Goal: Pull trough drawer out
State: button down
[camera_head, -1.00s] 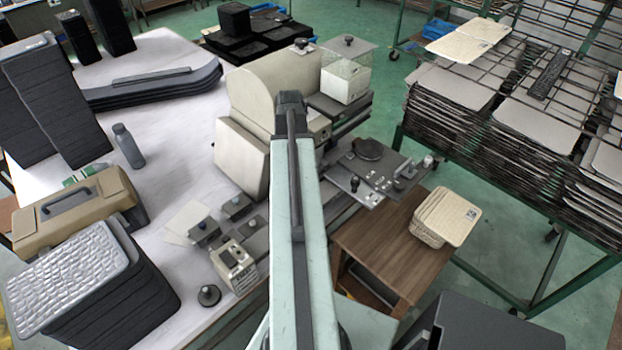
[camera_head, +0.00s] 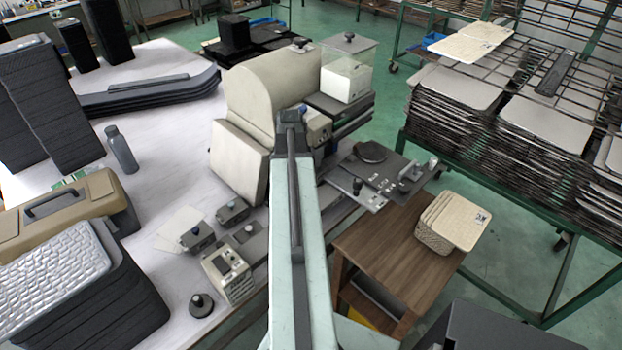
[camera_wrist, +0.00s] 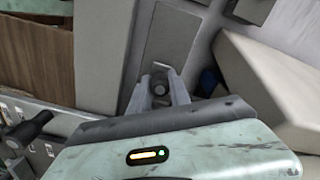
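My gripper (camera_wrist: 159,86) shows in the wrist view, its two fingers apart and pointing at a grey panel (camera_wrist: 172,35). A small round knob (camera_wrist: 160,88) lies between the fingers in the picture; I cannot tell whether they touch it. I cannot make out the trough drawer's outline for certain; the grey panel may be its front. In the head view my own arm covers the gripper and the spot in front of it. The cream machine (camera_head: 262,95) with a rounded top stands just behind the arm.
A grey plate with knobs (camera_head: 380,178) juts out right of my arm. A wooden stand (camera_head: 385,250) with a stack of cream panels (camera_head: 452,222) is below it. A small control box (camera_head: 230,275) and a black knob (camera_head: 201,305) sit left of the arm. A green rack (camera_head: 520,150) stands right.

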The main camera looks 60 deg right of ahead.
jog(key=shift+a, duration=0.15)
jog(key=shift+w+a, duration=0.35)
jog(key=shift+a, duration=0.55)
jog(key=shift+w+a, duration=0.3)
jog(key=shift+a, duration=0.6)
jog(key=shift+w+a, duration=0.35)
jog(key=shift+a, duration=0.55)
